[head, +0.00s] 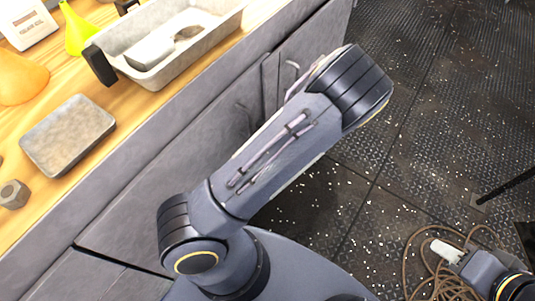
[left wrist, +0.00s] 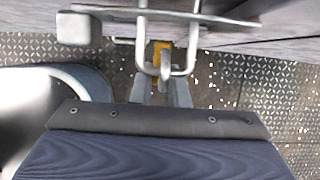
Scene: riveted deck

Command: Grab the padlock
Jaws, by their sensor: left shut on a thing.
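In the left wrist view my left gripper (left wrist: 161,92) has its grey fingers close together, shut on a small yellow piece, apparently the padlock (left wrist: 161,48). A grey metal hook or shackle shows at its front. Metal bars loop around it, and I cannot tell which of them belong to the padlock and which to a fitting on the cabinet. In the head view the left gripper and the padlock are hidden. My right gripper (head: 447,249) is at the lower right of the head view, low over the floor, with its jaws too small to judge.
A wooden-topped bench with grey cabinet doors (head: 215,125) runs along the left. On it are a grey tray (head: 205,48), a yellow funnel (head: 77,30), a grey block (head: 68,135) and a hex nut (head: 13,194). A rope coil (head: 425,270) lies on the floor.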

